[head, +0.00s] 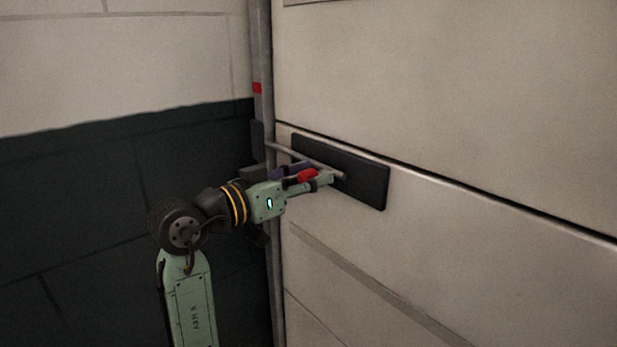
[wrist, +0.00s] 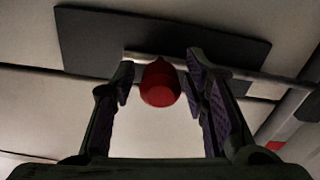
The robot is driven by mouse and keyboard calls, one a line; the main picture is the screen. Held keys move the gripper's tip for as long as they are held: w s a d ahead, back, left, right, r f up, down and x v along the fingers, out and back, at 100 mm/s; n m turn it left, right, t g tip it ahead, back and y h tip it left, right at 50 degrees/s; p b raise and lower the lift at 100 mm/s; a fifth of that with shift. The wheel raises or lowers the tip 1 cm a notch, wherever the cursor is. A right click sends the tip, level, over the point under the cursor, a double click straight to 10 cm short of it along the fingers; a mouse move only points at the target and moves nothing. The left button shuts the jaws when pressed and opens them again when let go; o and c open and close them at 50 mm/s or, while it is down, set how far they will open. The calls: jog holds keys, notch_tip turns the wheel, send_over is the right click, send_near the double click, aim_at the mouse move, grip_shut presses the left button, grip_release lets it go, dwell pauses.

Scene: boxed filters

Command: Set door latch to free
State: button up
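The door latch is a grey sliding bolt (head: 335,171) on a dark plate (head: 371,184) fixed to the pale panelled door. A red knob (head: 307,175) sticks out from the bolt. The bolt's left end reaches to the grey post at the door's edge. My gripper (wrist: 159,72) is open at the latch. In the wrist view the red knob (wrist: 159,86) lies between the two fingertips, with a gap showing on each side. The bolt (wrist: 240,70) crosses behind the fingers, and the plate (wrist: 90,35) is behind it. The fingers partly hide the bolt.
A grey vertical post (head: 262,60) with a red band stands at the door's left edge. A wall (head: 80,200), dark below and pale above, is to the left. The door face (head: 470,100) has shallow seams and is otherwise clear around the plate.

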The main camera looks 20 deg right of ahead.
grip_shut()
dwell(0.6)
